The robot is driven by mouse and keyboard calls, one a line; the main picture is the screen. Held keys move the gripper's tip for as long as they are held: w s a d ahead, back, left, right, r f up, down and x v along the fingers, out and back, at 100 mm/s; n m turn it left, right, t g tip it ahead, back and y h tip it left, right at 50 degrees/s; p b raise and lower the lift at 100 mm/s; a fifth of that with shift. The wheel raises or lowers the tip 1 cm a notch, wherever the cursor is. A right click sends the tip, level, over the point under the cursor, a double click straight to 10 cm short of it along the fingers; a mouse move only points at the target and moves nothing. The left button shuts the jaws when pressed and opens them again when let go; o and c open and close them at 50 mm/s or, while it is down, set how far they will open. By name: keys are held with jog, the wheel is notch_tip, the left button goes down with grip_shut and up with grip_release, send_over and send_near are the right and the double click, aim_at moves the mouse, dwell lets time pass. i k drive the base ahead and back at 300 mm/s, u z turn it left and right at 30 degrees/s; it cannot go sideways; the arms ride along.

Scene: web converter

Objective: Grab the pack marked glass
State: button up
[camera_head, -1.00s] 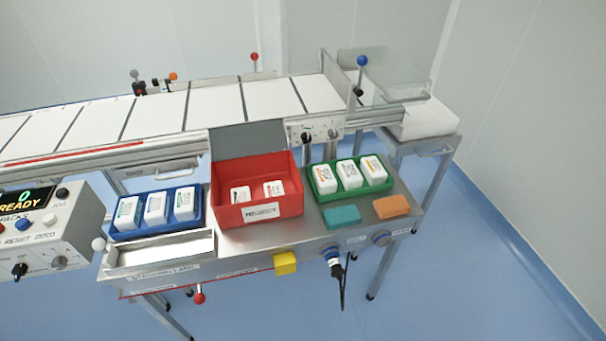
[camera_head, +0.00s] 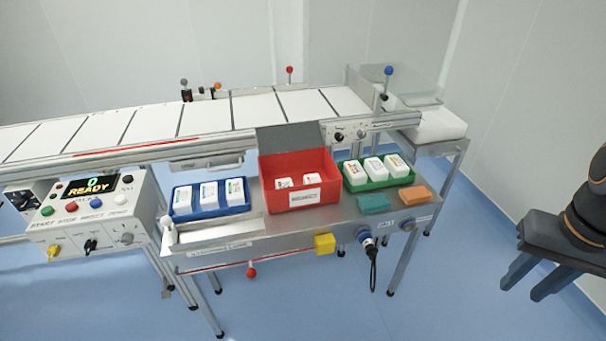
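White packs with small printed labels stand in three containers; the print is too small to tell which is marked glass. Three packs (camera_head: 209,195) are in a blue tray (camera_head: 210,213) at the left. Two packs (camera_head: 312,180) sit low in a red box (camera_head: 275,200), partly hidden by its front wall. Three packs (camera_head: 374,169) are in a green tray (camera_head: 375,185) at the right. My gripper (camera_head: 524,289) is at the right edge, dark, with two fingers apart and nothing between them. It is in front of and right of the bench, away from all packs.
The metal bench (camera_head: 345,207) also bears a teal block (camera_head: 374,202) and an orange block (camera_head: 415,195). A yellow block (camera_head: 325,244) and a hanging cable (camera_head: 373,268) are at its front edge. A control box (camera_head: 92,215) is left, a conveyor (camera_head: 205,115) behind. The floor in front is clear.

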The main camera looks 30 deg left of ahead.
aim_at(377, 172)
jog(key=u, duration=0.8)
jog(key=i, duration=1)
